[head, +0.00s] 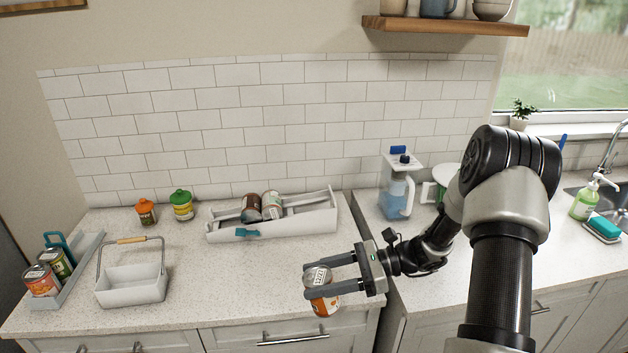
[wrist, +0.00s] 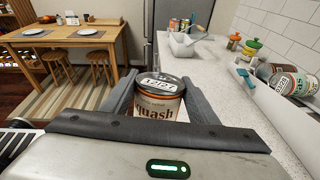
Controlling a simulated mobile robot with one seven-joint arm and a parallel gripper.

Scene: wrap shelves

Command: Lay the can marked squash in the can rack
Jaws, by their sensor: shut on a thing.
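My gripper (head: 330,279) is shut on the squash can (head: 319,287), which has an orange and white label and a pale lid. The can is held near the counter's front edge, in front of the rack. In the wrist view the squash can (wrist: 159,97) sits between both fingers, with "quash" readable on its label. The white can rack (head: 285,224) stands at the back of the counter against the tiles. Two cans lie in it side by side, a brown one (head: 251,207) and a pale one (head: 271,205). The rack's right part shows no can.
A white basket (head: 131,288) and a grey tray (head: 75,275) with cans stand at the left. Orange (head: 145,212) and green-lidded (head: 182,205) jars stand behind. A water jug (head: 397,190) stands right of the rack. The counter before the rack is clear.

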